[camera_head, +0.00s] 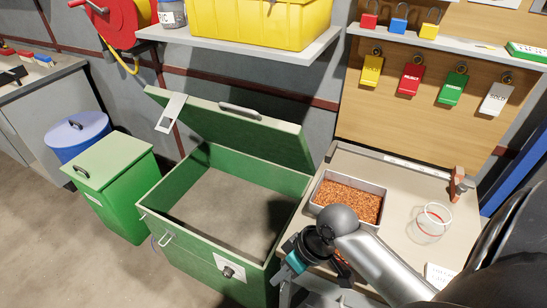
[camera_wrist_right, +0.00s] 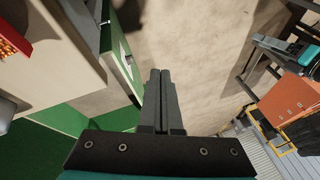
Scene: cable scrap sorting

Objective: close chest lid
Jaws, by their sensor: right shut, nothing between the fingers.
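The green chest (camera_head: 190,248) stands on the floor, open and with a bare grey-brown inside. Its lid (camera_head: 235,128) is raised and leans back, with a grey handle on it and a white tag hanging at its left corner. A latch plate sits on the chest's front wall. My right gripper (camera_head: 277,279) is low at the chest's front right corner, partly hidden by its own wrist. In the right wrist view its two fingers (camera_wrist_right: 159,90) are together and empty, with green chest wall (camera_wrist_right: 118,62) to their left. My left gripper is not in view.
A workbench (camera_head: 400,180) right of the chest holds a tray of copper granules (camera_head: 349,196) and a clear jar (camera_head: 430,222). A shelf (camera_head: 260,54) with a yellow bin (camera_head: 262,25) hangs above the lid. A green bin (camera_head: 118,190) stands left; floor in front is clear.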

